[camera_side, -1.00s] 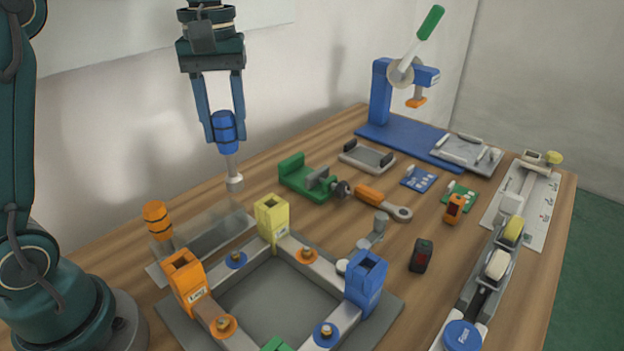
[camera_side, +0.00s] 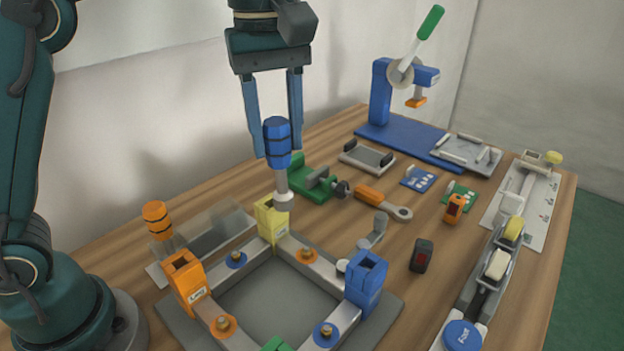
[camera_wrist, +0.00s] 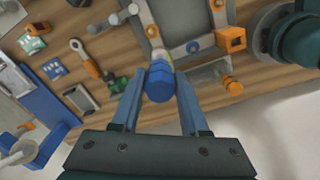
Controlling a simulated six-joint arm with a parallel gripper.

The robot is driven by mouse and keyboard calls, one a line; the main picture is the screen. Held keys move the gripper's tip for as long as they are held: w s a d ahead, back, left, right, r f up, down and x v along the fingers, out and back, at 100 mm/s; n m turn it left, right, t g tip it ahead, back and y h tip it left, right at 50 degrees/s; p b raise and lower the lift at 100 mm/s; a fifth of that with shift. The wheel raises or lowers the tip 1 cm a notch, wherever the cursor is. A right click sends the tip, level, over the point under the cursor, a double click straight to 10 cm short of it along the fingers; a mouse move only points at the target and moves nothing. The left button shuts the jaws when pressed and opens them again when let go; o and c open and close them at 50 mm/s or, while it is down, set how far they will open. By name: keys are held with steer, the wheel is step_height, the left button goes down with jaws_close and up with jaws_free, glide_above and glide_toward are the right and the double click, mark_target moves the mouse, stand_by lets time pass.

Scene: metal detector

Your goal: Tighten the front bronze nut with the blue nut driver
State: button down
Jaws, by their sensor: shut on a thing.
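My gripper (camera_side: 277,152) is shut on the blue nut driver (camera_side: 277,135), which hangs nearly upright with its grey socket end down. In the side view the socket shows in front of the yellow corner post, apart from the nuts. The driver also shows between my fingers in the wrist view (camera_wrist: 160,84). A square frame (camera_side: 254,270) carries small bronze nuts on coloured washers: an orange-washer nut at the near left (camera_side: 223,325), another at the far right side (camera_side: 307,254), a blue-washer nut at the near right (camera_side: 326,332) and one at the far left (camera_side: 235,259).
Corner posts stand up from the frame: orange (camera_side: 185,278), yellow (camera_side: 271,220) and blue (camera_side: 366,280). An orange-handled driver (camera_side: 157,219) stands in a clear rack (camera_side: 205,240) at left. A green vise (camera_side: 306,184) and wrench (camera_side: 384,202) lie behind the frame.

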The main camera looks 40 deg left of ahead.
steer(key=s+d+f+m, duration=0.1)
steer(key=s+d, duration=0.2)
steer(key=d, duration=0.4)
steer(key=s+d+f+m, duration=0.1)
steer(key=s+d, duration=0.3)
steer(key=d, duration=0.3)
steer(key=shift+w+f, duration=0.2)
steer(key=shift+f, duration=2.35)
steer(key=shift+f, duration=0.9)
steer(key=shift+c, duration=1.7)
jaws_free()
steer(key=shift+c, duration=1.3)
steer(key=shift+f, duration=0.45)
steer(key=shift+c, duration=0.3)
